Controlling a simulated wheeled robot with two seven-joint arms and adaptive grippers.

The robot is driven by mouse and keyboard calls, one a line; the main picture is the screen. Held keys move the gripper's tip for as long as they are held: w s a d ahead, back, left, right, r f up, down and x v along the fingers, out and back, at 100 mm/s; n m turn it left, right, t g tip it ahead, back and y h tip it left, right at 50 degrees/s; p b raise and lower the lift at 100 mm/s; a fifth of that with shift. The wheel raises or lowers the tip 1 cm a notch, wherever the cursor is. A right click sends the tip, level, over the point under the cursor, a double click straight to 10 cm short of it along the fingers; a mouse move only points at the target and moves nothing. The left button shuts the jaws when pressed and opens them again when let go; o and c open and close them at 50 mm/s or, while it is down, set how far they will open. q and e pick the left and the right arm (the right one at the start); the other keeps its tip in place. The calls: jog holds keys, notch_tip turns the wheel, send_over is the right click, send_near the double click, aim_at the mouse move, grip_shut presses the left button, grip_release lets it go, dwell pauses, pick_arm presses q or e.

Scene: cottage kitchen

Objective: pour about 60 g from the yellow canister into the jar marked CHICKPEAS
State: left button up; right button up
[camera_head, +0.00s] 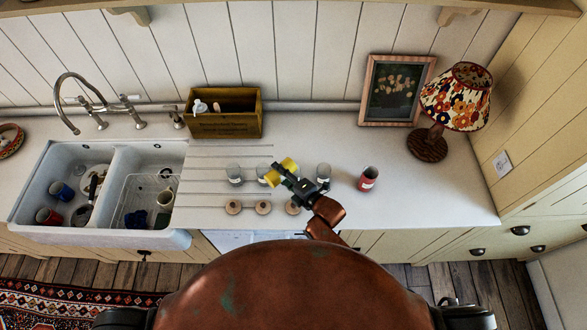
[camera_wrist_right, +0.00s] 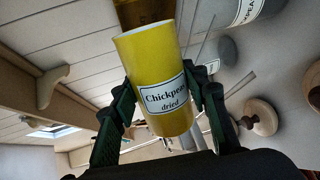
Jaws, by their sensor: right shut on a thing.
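The yellow canister (camera_head: 272,178) is tilted over the counter, above the row of glass jars. My right gripper (camera_head: 290,175) is shut around its side. In the right wrist view the yellow canister (camera_wrist_right: 150,70) sits between both fingers of the right gripper (camera_wrist_right: 165,105), its label reading "Chickpeas dried". Clear jars stand at the left (camera_head: 235,174) and right (camera_head: 323,171) of the canister; another jar (camera_head: 262,171) is partly behind it. In the wrist view one jar label (camera_wrist_right: 246,10) shows only "PEA" letters, so I cannot tell which jar is CHICKPEAS. No falling contents are visible. My left gripper is out of view.
Round wooden lids (camera_head: 233,207) lie in front of the jars. A wooden box (camera_head: 224,124) and the sink (camera_head: 100,232) are left. The counter's right end is clear.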

jog(key=shift+w+d, duration=0.1)
jog(key=shift+w, duration=0.05)
jog(key=shift+r, duration=0.15)
jog(key=shift+m+p, duration=0.3)
jog(key=shift+p, duration=0.05)
jog(key=shift+r, duration=0.15)
jog(key=shift+w+d, duration=0.1)
jog(key=shift+r+m+g+y, duration=0.15)
jog(key=shift+m+g+y, duration=0.15)
jog(key=shift+w+d+p, duration=0.1)
jog(key=shift+p, duration=0.25)
jog(key=shift+r, duration=0.15)
jog(key=shift+m, duration=0.3)
